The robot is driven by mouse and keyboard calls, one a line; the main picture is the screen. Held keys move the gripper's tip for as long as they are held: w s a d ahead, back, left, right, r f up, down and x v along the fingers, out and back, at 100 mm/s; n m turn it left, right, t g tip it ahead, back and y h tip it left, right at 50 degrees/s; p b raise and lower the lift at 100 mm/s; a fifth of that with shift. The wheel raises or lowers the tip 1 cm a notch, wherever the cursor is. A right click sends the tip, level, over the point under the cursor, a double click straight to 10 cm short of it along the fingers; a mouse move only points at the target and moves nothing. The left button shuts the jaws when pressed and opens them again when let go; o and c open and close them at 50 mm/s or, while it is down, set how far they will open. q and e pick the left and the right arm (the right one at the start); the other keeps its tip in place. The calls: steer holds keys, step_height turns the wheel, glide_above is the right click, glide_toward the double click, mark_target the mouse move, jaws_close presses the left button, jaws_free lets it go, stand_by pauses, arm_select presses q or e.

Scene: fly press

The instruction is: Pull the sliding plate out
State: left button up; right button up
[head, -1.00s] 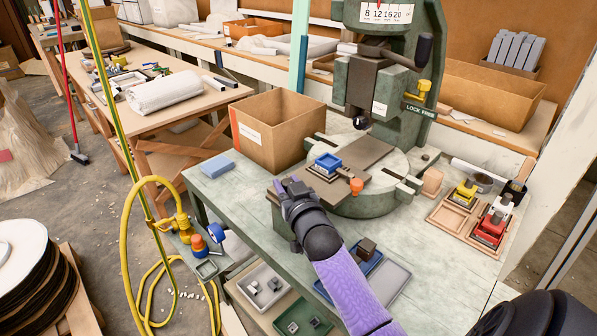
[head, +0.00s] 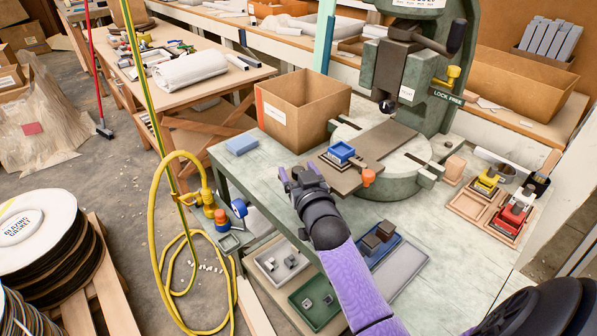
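The sliding plate (head: 342,178) is a flat brown plate on the round pale green base of the fly press. It sticks out over the base's front left side. A small blue fixture (head: 341,153) sits on it, and an orange knob (head: 368,178) is at its right edge. My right gripper (head: 301,172) is at the plate's front left end, at the bench edge. Its two fingers show apart, with the dark palm between them. The palm and wrist hide whether any part of the plate is between the fingers. My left gripper is out of view.
A cardboard box (head: 291,112) stands behind and left of the plate, with a blue block (head: 241,146) beside it. A yellow hose (head: 155,245) hangs at the left. The floor there is partly clear.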

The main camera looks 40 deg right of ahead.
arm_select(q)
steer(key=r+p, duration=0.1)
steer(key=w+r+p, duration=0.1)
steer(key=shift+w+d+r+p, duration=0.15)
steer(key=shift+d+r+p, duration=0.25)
arm_select(e)
steer(key=v, duration=1)
steer(key=shift+d, duration=0.1)
steer(key=s+a+f+n+g+y, duration=0.1)
steer(key=s+a+f+g+y, duration=0.2)
steer(key=f, duration=0.6)
steer(key=s+a+f+n+g, duration=0.1)
steer(key=s+a+f+g, duration=0.2)
steer(key=s+f, duration=0.45)
steer(key=s+a+f+n+g+y, duration=0.2)
steer(key=s+a+f+g, duration=0.1)
steer(key=f, duration=0.8)
steer(key=s+f+n+g, duration=0.1)
steer(key=s+f+g, duration=0.3)
steer(key=s, duration=0.7)
steer(key=s+f+n+g, duration=0.1)
steer(key=s+f+g, duration=0.2)
steer(key=s, duration=0.8)
steer(key=shift+a+f+g, duration=0.4)
steer(key=shift+f, duration=0.35)
